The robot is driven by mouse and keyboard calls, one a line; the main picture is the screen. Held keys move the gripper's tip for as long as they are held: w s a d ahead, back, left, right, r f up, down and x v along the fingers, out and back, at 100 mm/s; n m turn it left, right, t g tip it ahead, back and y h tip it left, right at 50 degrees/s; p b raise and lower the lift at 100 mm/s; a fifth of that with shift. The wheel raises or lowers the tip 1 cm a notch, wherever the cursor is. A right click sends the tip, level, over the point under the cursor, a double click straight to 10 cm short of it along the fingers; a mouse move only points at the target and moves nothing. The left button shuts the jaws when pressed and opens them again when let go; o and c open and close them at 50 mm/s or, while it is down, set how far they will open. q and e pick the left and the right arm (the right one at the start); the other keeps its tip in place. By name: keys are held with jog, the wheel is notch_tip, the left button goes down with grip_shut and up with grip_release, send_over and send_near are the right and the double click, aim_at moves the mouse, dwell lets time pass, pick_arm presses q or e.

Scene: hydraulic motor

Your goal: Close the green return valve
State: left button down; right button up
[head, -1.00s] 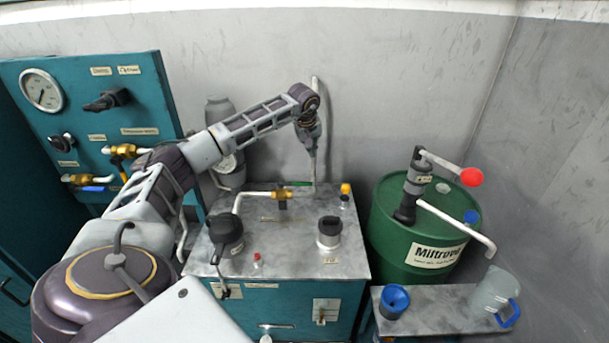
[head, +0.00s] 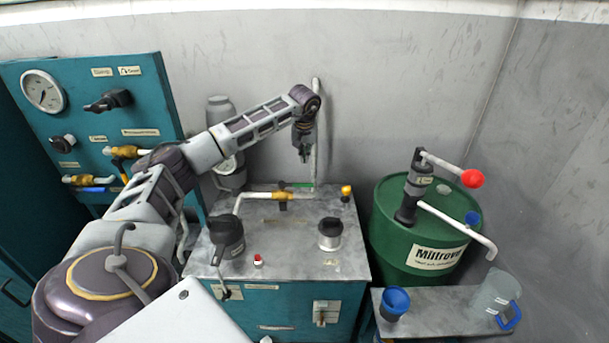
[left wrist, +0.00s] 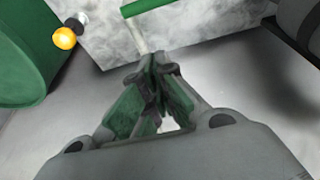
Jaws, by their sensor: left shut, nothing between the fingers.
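The green return valve handle (head: 296,185) is a thin green lever beside a brass valve body (head: 283,196) on the pale pipe over the metal tank top. The lever lies roughly along the pipe. It also shows at the top edge of the left wrist view (left wrist: 148,8), partly cut off. My left gripper (head: 304,158) hangs above the lever, apart from it, with its fingers pointing down. In the left wrist view its fingertips (left wrist: 156,62) are together and hold nothing. My right gripper is not in view.
An upright pipe (head: 315,120) stands just behind my left gripper. A yellow-capped fitting (head: 346,190), a black filler cap (head: 330,230) and a dark-handled unit (head: 227,235) stand on the tank top. A green drum (head: 400,245) with a hand pump stands at the right.

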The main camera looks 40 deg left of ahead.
aim_at(297, 185)
pick_arm(q)
jog(key=shift+f, duration=0.1)
jog(key=shift+p+x, duration=0.6)
jog(key=shift+x, duration=4.4)
jog(key=s+d, duration=0.1)
jog(key=s+d+r+p, duration=0.1)
jog(key=s, duration=0.1)
jog(key=shift+d, duration=0.35)
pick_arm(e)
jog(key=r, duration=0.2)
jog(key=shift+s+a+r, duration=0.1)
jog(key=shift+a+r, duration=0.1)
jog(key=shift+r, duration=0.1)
pick_arm(q)
jog(key=shift+s+d+m, duration=0.15)
jog(key=shift+d+m, duration=0.05)
jog(key=shift+m, duration=0.1)
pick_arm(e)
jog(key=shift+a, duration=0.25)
